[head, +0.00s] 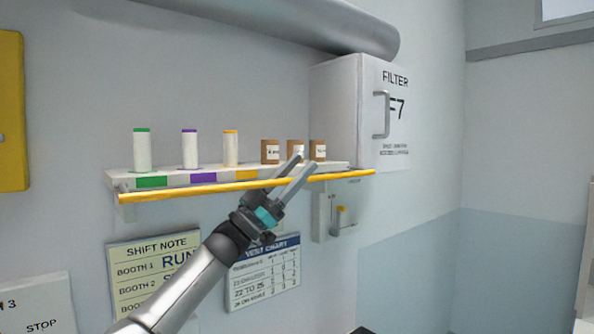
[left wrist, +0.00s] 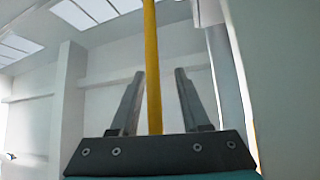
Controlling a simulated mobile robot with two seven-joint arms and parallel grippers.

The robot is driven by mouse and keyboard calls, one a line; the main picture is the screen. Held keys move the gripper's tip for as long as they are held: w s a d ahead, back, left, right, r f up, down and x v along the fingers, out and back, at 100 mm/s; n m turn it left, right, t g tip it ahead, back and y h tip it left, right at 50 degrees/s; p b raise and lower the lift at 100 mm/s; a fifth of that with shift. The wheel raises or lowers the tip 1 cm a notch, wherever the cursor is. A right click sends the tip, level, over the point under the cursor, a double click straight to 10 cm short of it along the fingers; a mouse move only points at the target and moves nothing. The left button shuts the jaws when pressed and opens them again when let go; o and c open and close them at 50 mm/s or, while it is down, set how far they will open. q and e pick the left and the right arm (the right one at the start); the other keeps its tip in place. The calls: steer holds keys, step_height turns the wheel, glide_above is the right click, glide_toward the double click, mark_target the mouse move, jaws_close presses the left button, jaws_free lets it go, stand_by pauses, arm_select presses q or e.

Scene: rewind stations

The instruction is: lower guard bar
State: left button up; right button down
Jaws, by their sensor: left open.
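The guard bar (head: 185,190) is a long yellow rod along the front edge of the white wall shelf (head: 120,180). It looks nearly level. My left gripper (head: 306,160) is open at the right part of the bar, its fingers pointing up and crossing the bar in the head view. In the left wrist view the yellow bar (left wrist: 152,60) runs between the two spread fingers of the left gripper (left wrist: 163,72), with a gap on each side. Whether it touches the palm is hidden. My right gripper is not in view.
White bottles with green, purple and orange caps (head: 231,148) and small brown boxes (head: 270,151) stand on the shelf. A filter cabinet (head: 345,110) is at the right. A small bracket (head: 341,217), a vent chart (head: 262,275) and a shift note (head: 130,285) are below.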

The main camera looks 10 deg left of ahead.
arm_select(q)
steer(key=shift+a, duration=0.1)
steer(key=shift+s+a+f, duration=0.1)
steer(key=shift+a+f, duration=0.1)
steer(key=shift+f, duration=0.1)
steer(key=b+v, duration=0.4)
steer(key=v, duration=1)
steer(key=shift+s, duration=0.15)
steer(key=shift+f, duration=0.15)
